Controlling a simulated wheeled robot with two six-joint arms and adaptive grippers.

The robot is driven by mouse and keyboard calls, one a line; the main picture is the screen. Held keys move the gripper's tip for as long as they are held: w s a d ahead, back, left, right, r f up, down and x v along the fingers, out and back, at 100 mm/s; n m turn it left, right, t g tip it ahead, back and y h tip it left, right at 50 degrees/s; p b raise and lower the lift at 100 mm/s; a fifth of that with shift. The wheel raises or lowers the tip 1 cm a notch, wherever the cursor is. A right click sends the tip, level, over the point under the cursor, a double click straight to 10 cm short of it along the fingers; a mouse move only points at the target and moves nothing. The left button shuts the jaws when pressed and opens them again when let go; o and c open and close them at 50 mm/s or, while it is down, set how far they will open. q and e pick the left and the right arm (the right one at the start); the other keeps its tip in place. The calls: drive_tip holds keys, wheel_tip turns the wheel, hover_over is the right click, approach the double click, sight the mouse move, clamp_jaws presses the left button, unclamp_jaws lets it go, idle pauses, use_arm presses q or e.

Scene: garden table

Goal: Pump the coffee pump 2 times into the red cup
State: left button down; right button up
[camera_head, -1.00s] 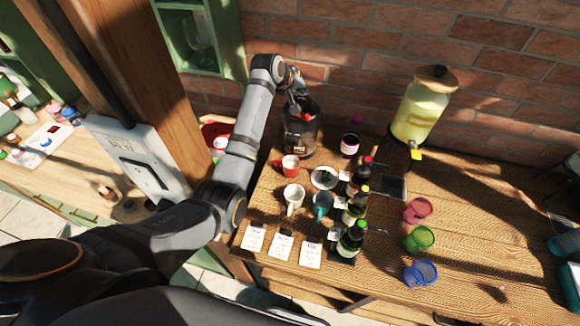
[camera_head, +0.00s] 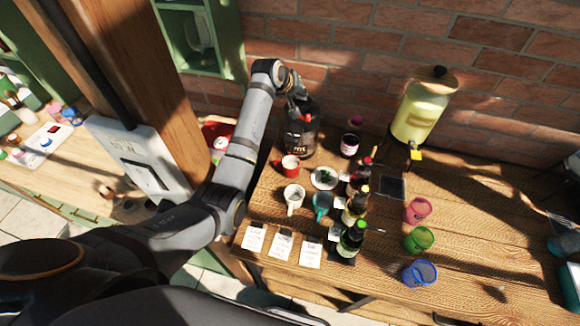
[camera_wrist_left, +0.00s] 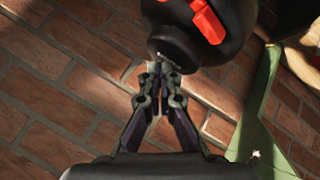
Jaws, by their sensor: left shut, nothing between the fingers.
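The coffee pump (camera_head: 301,143) is a dark, rounded dispenser at the back left of the wooden table. In the left wrist view its black top with a red part (camera_wrist_left: 207,20) fills the upper edge. My left gripper (camera_head: 299,104) is at the top of the pump, and its closed fingertips (camera_wrist_left: 160,76) are empty, close below the black top. I cannot tell whether they touch it. The red cup (camera_head: 290,166) stands upright in front of the pump, slightly left. My right gripper is not in view.
A white mug (camera_head: 294,195), a teal mug (camera_head: 322,202) and a small plate (camera_head: 324,178) stand in front. Several bottles (camera_head: 351,239) stand right of them. A yellow drink dispenser (camera_head: 420,110) is at the back. A brick wall (camera_head: 340,50) rises close behind the pump.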

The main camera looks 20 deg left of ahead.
sight(301, 101)
use_arm(q)
drive_tip(key=shift+f, duration=0.35)
idle(0.4)
drive_tip(key=shift+f, duration=0.4)
idle(0.4)
drive_tip(key=shift+d+r+p, duration=0.1)
drive_tip(key=shift+r+p, duration=0.35)
drive_tip(key=shift+r, duration=0.8)
drive_tip(key=shift+r, duration=2.95)
